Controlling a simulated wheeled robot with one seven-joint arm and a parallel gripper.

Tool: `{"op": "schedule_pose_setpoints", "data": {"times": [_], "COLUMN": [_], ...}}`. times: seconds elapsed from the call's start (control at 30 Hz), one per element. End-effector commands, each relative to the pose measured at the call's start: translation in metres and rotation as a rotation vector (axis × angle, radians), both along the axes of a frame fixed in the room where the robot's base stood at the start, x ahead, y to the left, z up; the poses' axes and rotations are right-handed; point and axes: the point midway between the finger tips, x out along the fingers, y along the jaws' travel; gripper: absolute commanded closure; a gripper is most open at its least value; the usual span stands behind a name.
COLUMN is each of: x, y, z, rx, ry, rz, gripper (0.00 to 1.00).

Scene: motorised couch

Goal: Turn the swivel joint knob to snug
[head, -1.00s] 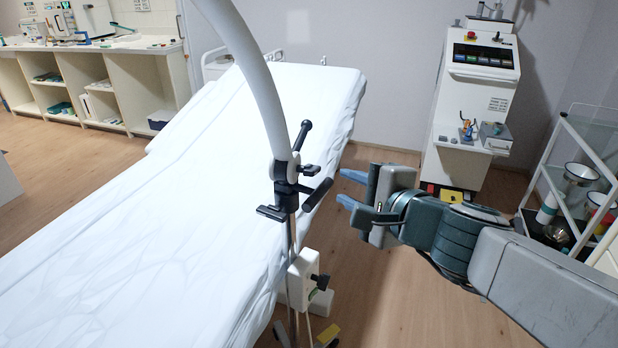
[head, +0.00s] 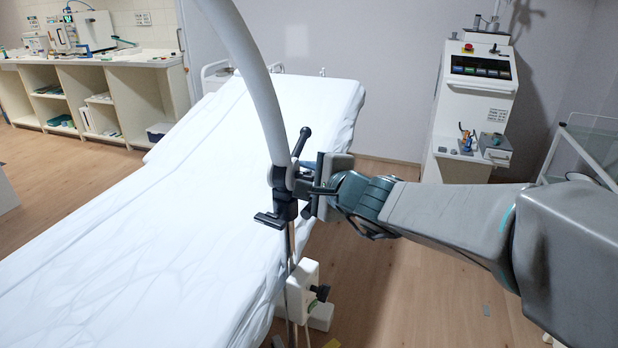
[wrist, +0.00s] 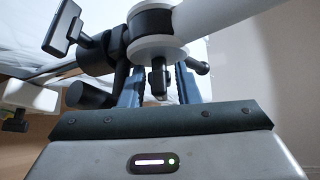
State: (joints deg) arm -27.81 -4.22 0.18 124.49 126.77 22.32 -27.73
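The swivel joint is a round white hub with a black band (wrist: 155,22) at the base of the white curved arm (head: 250,80). Below the hub in the wrist view is a short dark knob (wrist: 158,78). My gripper (wrist: 158,88) is open, with one blue finger on each side of this knob. Gaps show between the knob and both fingers, so I see no contact. In the head view my gripper (head: 308,178) is at the black clamp (head: 284,203), from the right. There the gripper and clamp parts mostly hide the knob.
A black lever (head: 302,141) rises behind the joint, and a black T-handle (head: 270,219) sticks out left. A white box with a black knob (head: 320,292) is lower on the pole. The white couch (head: 150,220) lies left. Open floor (head: 400,290) is to the right.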

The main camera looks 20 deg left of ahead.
Motion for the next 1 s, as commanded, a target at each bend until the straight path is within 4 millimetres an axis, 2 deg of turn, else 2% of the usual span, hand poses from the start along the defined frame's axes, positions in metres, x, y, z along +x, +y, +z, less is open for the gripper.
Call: {"op": "schedule_pose_setpoints", "data": {"times": [0.3,0.4,0.43,0.67,1.0], "x": [0.0014,0.0013,0.0013,0.0016,0.0024], "y": [0.0015,0.0014,0.0014,0.0013,0.001], "z": [-0.0009,-0.0009,-0.0009,0.0022,0.0065], "rx": [-0.001,-0.001,-0.001,-0.001,0.0], "ry": [0.001,0.001,0.001,0.018,0.159], "rz": [0.0,0.0,0.0,0.001,-0.001], "gripper": [0.71,0.99,1.0,1.0,1.0]}}
